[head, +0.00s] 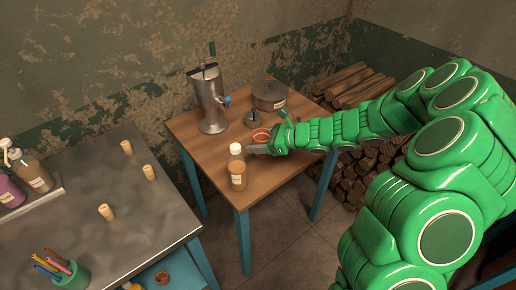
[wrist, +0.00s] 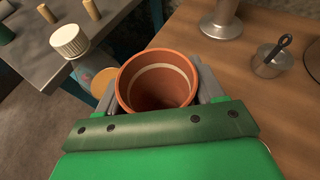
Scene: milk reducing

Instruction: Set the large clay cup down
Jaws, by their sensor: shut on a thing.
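The large clay cup (wrist: 157,82) is terracotta with a pale band inside its rim. In the wrist view it is upright and empty between the two fingers of my gripper (wrist: 157,84), which is shut on it. In the head view the cup (head: 261,136) shows only in part, by my gripper (head: 270,149) over the wooden table (head: 205,151). I cannot tell whether its base touches the tabletop.
A white-capped bottle (head: 236,150) and an amber jar (head: 238,175) stand close left of my gripper. The table's front right is bare.

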